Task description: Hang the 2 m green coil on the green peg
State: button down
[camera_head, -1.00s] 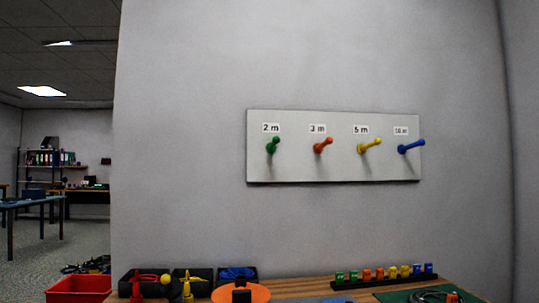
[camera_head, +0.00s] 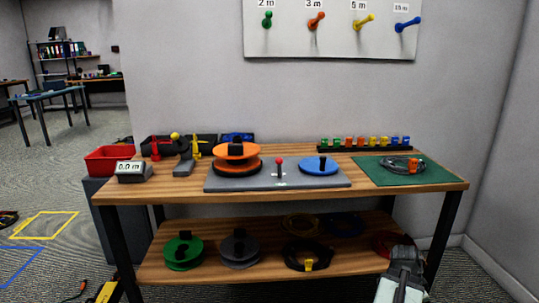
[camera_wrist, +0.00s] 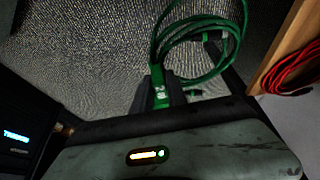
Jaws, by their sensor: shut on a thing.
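The green coil (camera_wrist: 200,45) shows in the wrist view as several loops of green cable with a green tag. My gripper (camera_wrist: 188,92) is shut on it, and the loops stick out beyond the fingers over the grey carpet. In the head view, part of my arm (camera_head: 402,277) shows at the bottom right, low in front of the bench; the fingers and coil are not visible there. The green peg (camera_head: 267,20) is on the white wall board (camera_head: 330,45) under the 2 m label, empty, high above and left of my arm.
The wooden bench (camera_head: 300,196) stands between my arm and the wall, with spools and a green mat (camera_head: 375,175) on top. Its lower shelf (camera_head: 265,275) holds spools and coils. A red coil (camera_wrist: 290,70) lies on wood close to my gripper's right. Orange, yellow and blue pegs are empty.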

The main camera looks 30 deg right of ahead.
notch_tip(320, 180, up, 43)
jog(key=p, duration=4.2)
jog(key=shift+w+r, duration=0.15)
jog(key=shift+w, duration=0.1)
